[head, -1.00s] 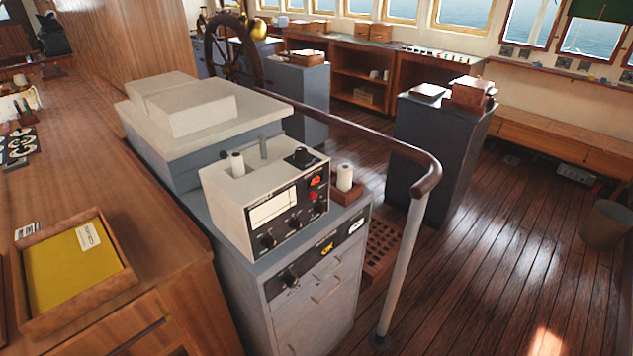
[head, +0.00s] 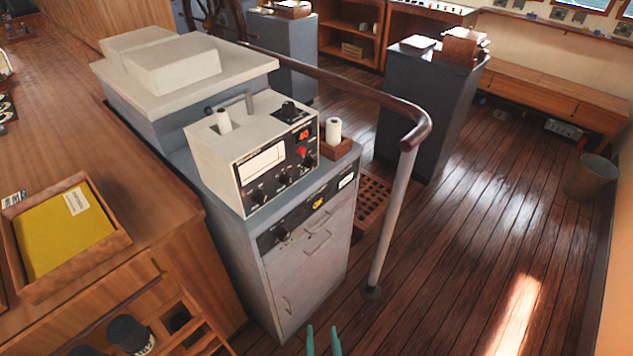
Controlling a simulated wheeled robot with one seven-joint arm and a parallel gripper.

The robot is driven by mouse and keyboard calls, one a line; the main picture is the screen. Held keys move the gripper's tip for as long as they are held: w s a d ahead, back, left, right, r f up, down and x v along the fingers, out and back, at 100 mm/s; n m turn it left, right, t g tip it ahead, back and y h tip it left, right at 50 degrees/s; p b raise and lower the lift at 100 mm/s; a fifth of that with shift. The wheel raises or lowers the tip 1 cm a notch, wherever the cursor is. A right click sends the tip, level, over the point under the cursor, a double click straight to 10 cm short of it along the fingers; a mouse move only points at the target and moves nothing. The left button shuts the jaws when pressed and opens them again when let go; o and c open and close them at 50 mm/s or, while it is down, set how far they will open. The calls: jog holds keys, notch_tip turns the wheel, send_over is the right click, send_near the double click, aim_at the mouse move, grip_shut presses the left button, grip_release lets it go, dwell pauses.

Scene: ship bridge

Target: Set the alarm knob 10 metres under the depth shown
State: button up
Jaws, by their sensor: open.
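The depth sounder (head: 252,152) is a pale box with a black front panel on the grey cabinet. Its white display window (head: 262,165) is too small to read. A red lit readout (head: 304,134) sits at the panel's upper right, and its digits look like 40 but are not certain. Several black knobs line the panel's lower edge, one of them at the left (head: 258,196); I cannot tell which is the alarm knob. My gripper (head: 322,342) shows only its two teal fingertips at the bottom edge. They are apart and empty, well below and in front of the panel.
The grey cabinet (head: 310,256) has another knob on its top strip. A curved handrail (head: 415,120) on a white post (head: 393,220) stands to the right. A wooden counter with a yellow-lined tray (head: 65,235) is at left.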

jog(key=w+d+r+n+y, duration=0.1)
jog(key=w+r+y, duration=0.2)
jog(key=w, duration=0.9)
jog(key=n+y, duration=0.9)
jog(key=n, duration=0.1)
send_near(314, 166)
jog(key=shift+g, duration=0.4)
jog(key=x, duration=0.9)
jog(key=shift+w+d+r, duration=0.15)
jog(key=shift+r, duration=0.1)
jog(key=c, duration=1.1)
